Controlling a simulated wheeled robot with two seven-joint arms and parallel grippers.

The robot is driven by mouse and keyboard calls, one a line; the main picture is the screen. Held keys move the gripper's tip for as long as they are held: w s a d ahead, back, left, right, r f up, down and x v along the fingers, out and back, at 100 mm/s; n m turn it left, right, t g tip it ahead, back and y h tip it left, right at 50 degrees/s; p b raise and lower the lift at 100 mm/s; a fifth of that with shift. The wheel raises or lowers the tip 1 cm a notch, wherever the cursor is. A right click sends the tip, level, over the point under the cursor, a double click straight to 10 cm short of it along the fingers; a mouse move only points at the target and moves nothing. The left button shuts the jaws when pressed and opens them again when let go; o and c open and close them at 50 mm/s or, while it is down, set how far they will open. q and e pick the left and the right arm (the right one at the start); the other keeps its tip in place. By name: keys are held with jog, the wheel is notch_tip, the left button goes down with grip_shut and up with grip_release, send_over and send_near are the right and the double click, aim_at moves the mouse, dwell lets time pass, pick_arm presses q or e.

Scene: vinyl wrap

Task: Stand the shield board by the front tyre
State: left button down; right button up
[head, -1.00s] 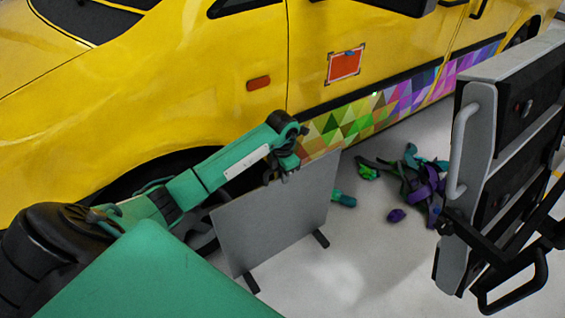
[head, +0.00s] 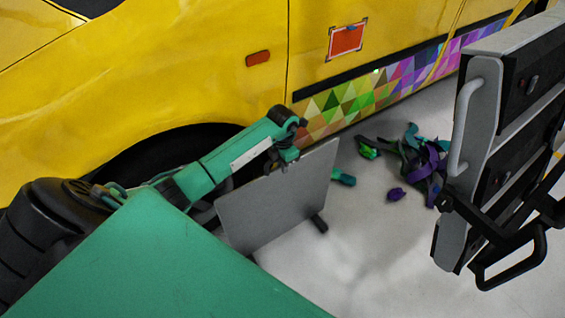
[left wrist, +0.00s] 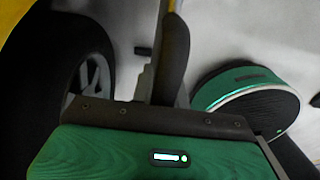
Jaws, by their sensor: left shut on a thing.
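The grey shield board (head: 282,200) is upright and slightly tilted in the head view, with a dark foot (head: 319,223) under its right end. My left gripper (head: 284,163) is shut on the board's top edge. I cannot tell whether the feet touch the floor. The board stands out from the yellow car, near the rear end of the front wheel arch. The front tyre (left wrist: 50,80) shows at the left of the left wrist view with its pale rim; in the head view it is mostly hidden behind my arm and the board. My right gripper is out of view.
The yellow car (head: 210,60) fills the back, with a colourful triangle wrap along its sill and an orange patch (head: 345,39). Crumpled purple and green scraps (head: 425,165) lie on the floor. A grey and black cart (head: 480,150) stands at right.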

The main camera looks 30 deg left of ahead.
pick_arm(q)
jog(key=c, duration=1.4)
grip_release()
jog(key=shift+o, duration=0.2)
